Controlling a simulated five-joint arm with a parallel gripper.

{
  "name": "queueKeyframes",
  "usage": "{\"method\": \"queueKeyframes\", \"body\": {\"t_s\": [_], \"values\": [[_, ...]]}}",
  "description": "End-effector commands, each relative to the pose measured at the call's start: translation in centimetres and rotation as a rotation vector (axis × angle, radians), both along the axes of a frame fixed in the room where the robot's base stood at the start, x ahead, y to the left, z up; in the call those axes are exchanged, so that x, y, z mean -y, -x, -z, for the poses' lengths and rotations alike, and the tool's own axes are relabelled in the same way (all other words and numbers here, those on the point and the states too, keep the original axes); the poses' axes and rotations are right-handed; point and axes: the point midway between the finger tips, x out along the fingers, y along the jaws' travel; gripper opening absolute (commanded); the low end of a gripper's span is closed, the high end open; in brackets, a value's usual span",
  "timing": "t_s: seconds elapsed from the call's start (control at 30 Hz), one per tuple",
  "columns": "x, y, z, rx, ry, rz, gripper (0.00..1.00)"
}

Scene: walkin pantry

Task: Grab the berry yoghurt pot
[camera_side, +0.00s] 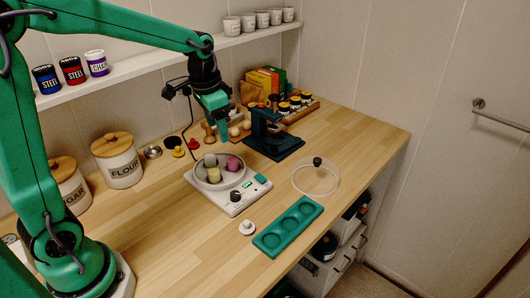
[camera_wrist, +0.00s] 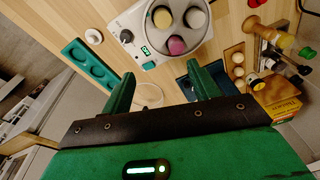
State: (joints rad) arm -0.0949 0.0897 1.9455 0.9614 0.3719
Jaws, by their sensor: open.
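A pink, berry-coloured pot (camera_side: 233,164), which looks like the berry yoghurt pot, sits in the round pan of a white kitchen scale (camera_side: 235,204). My gripper (camera_side: 221,118) is above and behind the scale, in front of the shelf. It is open and empty, its two green fingers apart in the wrist view (camera_wrist: 163,86).
A dark blue stand (camera_side: 273,145) is right of the scale. A clear lid (camera_side: 316,178) and a teal three-recess tray (camera_side: 288,227) lie in front. Canisters (camera_side: 117,166) stand left. A shelf with jars (camera_side: 75,72) runs behind.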

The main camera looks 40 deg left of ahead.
Motion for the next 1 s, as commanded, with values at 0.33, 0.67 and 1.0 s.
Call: {"method": "queueKeyframes", "body": {"t_s": [0.33, 0.67, 1.0], "values": [[-1.8, -4.7, 5.5, -0.107, 0.002, 0.081, 0.61], [-2.5, -6.3, 8.0, -0.146, 0.006, 0.115, 0.61], [-2.5, -6.3, 9.3, -0.147, 0.005, 0.116, 0.61]]}}
